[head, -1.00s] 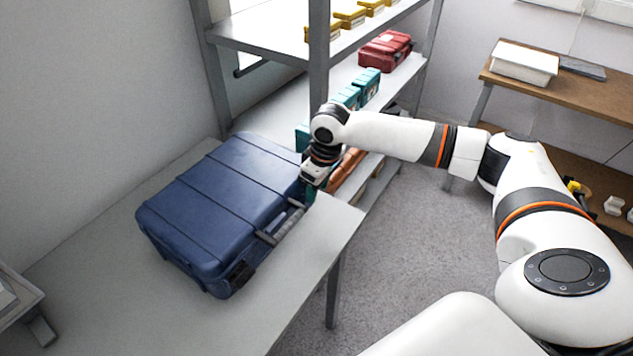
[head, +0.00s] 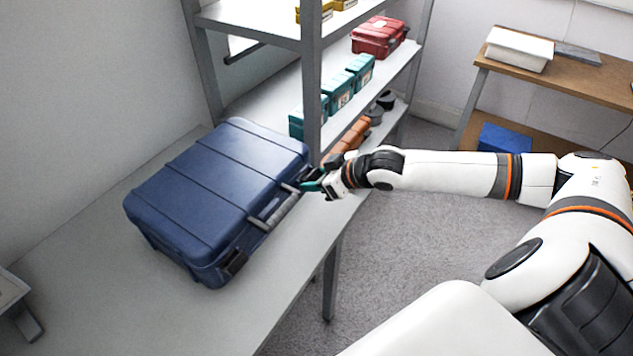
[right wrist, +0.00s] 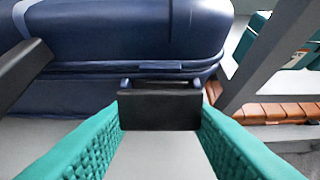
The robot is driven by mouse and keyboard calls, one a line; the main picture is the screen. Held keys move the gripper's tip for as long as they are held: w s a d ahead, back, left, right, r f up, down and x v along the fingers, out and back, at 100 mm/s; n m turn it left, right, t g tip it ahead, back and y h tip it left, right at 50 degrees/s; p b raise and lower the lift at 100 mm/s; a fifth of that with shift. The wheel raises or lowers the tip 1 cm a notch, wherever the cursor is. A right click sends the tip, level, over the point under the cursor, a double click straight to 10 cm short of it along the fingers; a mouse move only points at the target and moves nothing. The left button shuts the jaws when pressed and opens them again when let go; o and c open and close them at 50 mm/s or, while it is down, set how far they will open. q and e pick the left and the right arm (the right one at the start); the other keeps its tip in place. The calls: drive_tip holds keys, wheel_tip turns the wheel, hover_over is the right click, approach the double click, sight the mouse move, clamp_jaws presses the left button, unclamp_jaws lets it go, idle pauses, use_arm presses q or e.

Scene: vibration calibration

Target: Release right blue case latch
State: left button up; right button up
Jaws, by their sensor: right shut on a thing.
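The blue case (head: 215,190) lies shut on the grey table, its handle (head: 283,211) on the side toward my right arm. The near dark latch (head: 235,263) shows at the case's lower corner in the head view. My right gripper (head: 307,186) is at the far end of that side, by the right latch, which it mostly hides there. In the right wrist view the dark right latch (right wrist: 160,110) sits between the green fingertips (right wrist: 160,118), below the case's seam. The gripper is shut on this latch. Whether the latch is loosened, I cannot tell. My left gripper is out of view.
A grey shelf post (head: 311,90) stands just behind the gripper. The shelf holds teal boxes (head: 340,90), a red case (head: 379,37) and orange items (head: 352,135). The grey table (head: 80,270) is clear in front of the case. A brown desk (head: 580,78) stands at right.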

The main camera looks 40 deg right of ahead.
drive_tip(key=shift+t, duration=0.3)
drive_tip(key=o, duration=1)
drive_tip(key=p+v, duration=0.4)
drive_tip(key=v, duration=0.2)
drive_tip(key=shift+w+r, duration=0.1)
drive_tip(key=p, duration=1.1)
approach(317, 179)
drive_tip(key=s+r, duration=0.1)
drive_tip(key=shift+s+d, duration=0.25)
drive_tip(key=shift+d, duration=0.15)
